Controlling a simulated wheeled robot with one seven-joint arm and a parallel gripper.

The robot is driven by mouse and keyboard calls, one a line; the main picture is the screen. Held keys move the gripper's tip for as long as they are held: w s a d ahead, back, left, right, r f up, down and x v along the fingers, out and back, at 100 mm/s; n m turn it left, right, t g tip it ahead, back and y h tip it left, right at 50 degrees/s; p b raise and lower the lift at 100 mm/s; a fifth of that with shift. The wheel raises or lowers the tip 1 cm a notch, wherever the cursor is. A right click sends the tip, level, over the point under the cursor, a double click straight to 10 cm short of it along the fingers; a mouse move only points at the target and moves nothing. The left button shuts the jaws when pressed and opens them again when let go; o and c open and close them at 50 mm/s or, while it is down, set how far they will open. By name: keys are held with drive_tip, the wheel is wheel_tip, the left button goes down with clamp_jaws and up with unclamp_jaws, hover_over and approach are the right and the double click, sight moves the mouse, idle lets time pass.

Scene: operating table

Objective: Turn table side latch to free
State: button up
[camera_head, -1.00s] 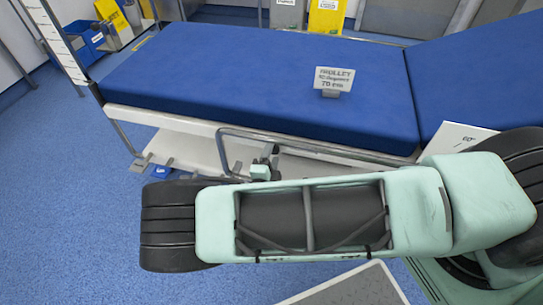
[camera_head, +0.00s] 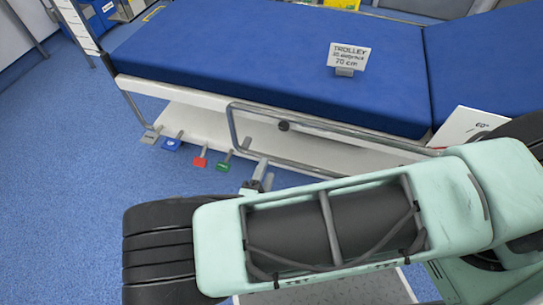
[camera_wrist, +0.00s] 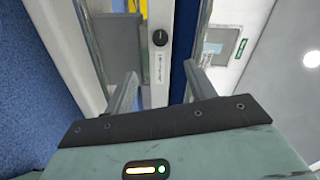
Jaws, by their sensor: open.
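The side latch is a round black knob (camera_head: 283,126) on the pale side of the blue operating table (camera_head: 200,87), behind the bent metal side rail (camera_head: 232,128). In the wrist view the knob (camera_wrist: 160,38) has a light pointer mark, and a strip of small, unreadable markings lies beside it. My gripper (camera_head: 263,168) is below and left of the knob in the head view, apart from it. In the wrist view my open, empty gripper (camera_wrist: 161,74) has its fingers spread, with the knob beyond them, roughly centred between the tips. My arm hides part of the table's lower side.
Several foot pedals, including a blue one (camera_head: 172,144), a red one (camera_head: 200,162) and a green one (camera_head: 223,163), stick out under the table. A trolley sign (camera_head: 348,57) stands on the mattress. Blue floor (camera_head: 60,200) is clear at left.

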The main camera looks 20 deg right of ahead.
drive_tip(key=shift+v, duration=1.15)
drive_tip(key=s+d+r+n+g+y, duration=0.2)
drive_tip(key=s+r+n+g+y, duration=0.25)
drive_tip(key=r+n, duration=0.6)
drive_tip(key=s+d+r+n+g+y, duration=0.1)
drive_tip(key=s+r+n+g+y, duration=0.3)
drive_tip(key=r+n, duration=0.65)
drive_tip(key=s+d+r+n+g+y, duration=0.25)
drive_tip(key=r+n+g, duration=0.35)
drive_tip(key=r+n, duration=0.4)
wheel_tip(320, 180, up, 23)
drive_tip(key=m+p, duration=0.1)
drive_tip(key=p, duration=2.1)
drive_tip(key=shift+s+a, duration=0.4)
drive_tip(key=shift+s, duration=0.05)
